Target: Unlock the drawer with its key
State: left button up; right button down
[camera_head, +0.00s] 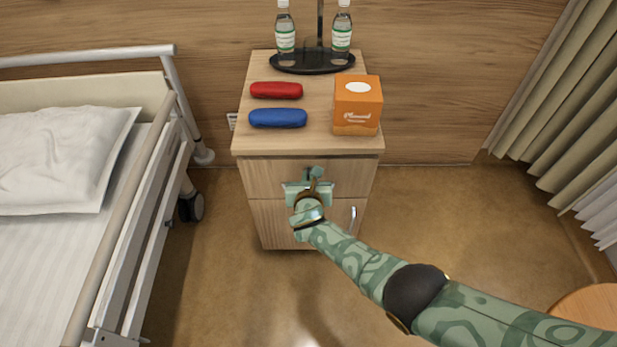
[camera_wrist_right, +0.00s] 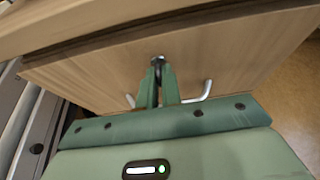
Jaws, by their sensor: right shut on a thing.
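The wooden bedside cabinet (camera_head: 308,143) has a top drawer (camera_head: 262,176) with its front closed. My right gripper (camera_head: 315,174) is in front of that drawer front. In the right wrist view my right gripper's fingers (camera_wrist_right: 160,84) are close together, shut on what I take to be the key, which they almost wholly hide. A small round metal lock (camera_wrist_right: 157,59) shows right at the fingertips. I cannot tell how deep the key sits in it or how far it is turned. A silver handle (camera_wrist_right: 205,93) shows behind the fingers. My left gripper is not in view.
The cabinet top holds a red case (camera_head: 276,90), a blue case (camera_head: 278,118), an orange tissue box (camera_head: 357,106) and two bottles on a black stand (camera_head: 312,67). A bed (camera_head: 130,200) stands at left, a curtain (camera_head: 560,110) at right. A vertical handle (camera_head: 352,218) is on the lower door.

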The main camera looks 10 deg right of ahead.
dwell(0.3)
jog(key=c, duration=1.6)
grip_release()
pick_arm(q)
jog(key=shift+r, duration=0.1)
pick_arm(e)
jog(key=shift+s, duration=0.1)
